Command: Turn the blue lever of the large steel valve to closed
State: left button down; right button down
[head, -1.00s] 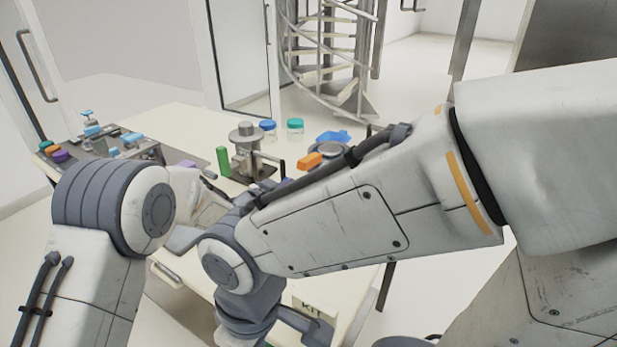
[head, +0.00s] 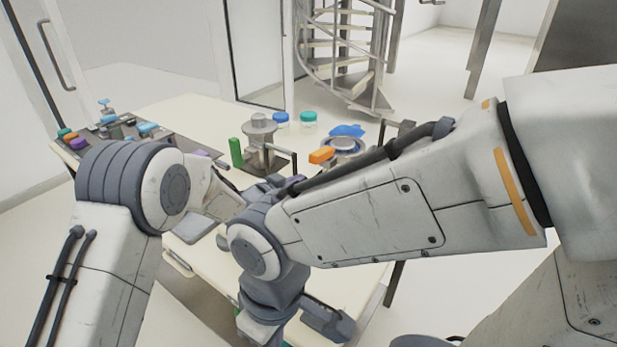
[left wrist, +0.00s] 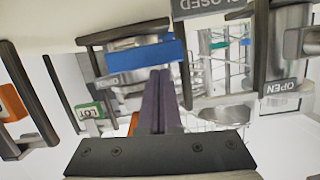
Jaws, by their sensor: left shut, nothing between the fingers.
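A blue lever bar (left wrist: 145,55) lies across the upper middle of the left wrist view, in front of a steel body. My left gripper (left wrist: 161,75) is shut and empty, its dark fingers reaching up to the bar's lower edge. I cannot tell whether they touch it. A CLOSED plate (left wrist: 209,7) is above right of the fingers, and an OPEN plate (left wrist: 281,86) is farther right. In the head view a steel valve fixture (head: 258,135) stands on the table; my arms hide the area in front of it. My right gripper's fingers cannot be seen.
A green handle (head: 236,152), orange block (head: 321,155) and blue-lidded jar (head: 281,121) stand near the fixture. A panel with coloured knobs (head: 185,143) is at the table's left. Dark posts (left wrist: 57,92) and a green LOT tag (left wrist: 90,113) flank the fingers.

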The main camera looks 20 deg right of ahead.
pick_arm(q)
notch_tip(320, 180, up, 5)
jog(key=p, duration=0.4)
jog(key=s+a+r+n+y+b, duration=0.2)
jog(key=s+a+r+y, duration=0.15)
jog(key=s+a, duration=0.65)
jog(key=s+a+n+g+y+p, duration=0.1)
jog(key=s+a+g+y, duration=0.1)
jog(key=s+a, duration=0.4)
jog(key=s+a+n+g+y+p, duration=0.1)
jog(key=s+a+g+y, duration=0.2)
jog(key=s, duration=1.1)
jog(key=s+a+g+y+p, duration=0.1)
jog(key=s+a+g+y, duration=0.2)
jog(key=s+a, duration=0.5)
jog(key=shift+s+a+f+n+g, duration=0.15)
jog(key=shift+s+a+n+g, duration=0.2)
jog(key=shift+s, duration=0.6)
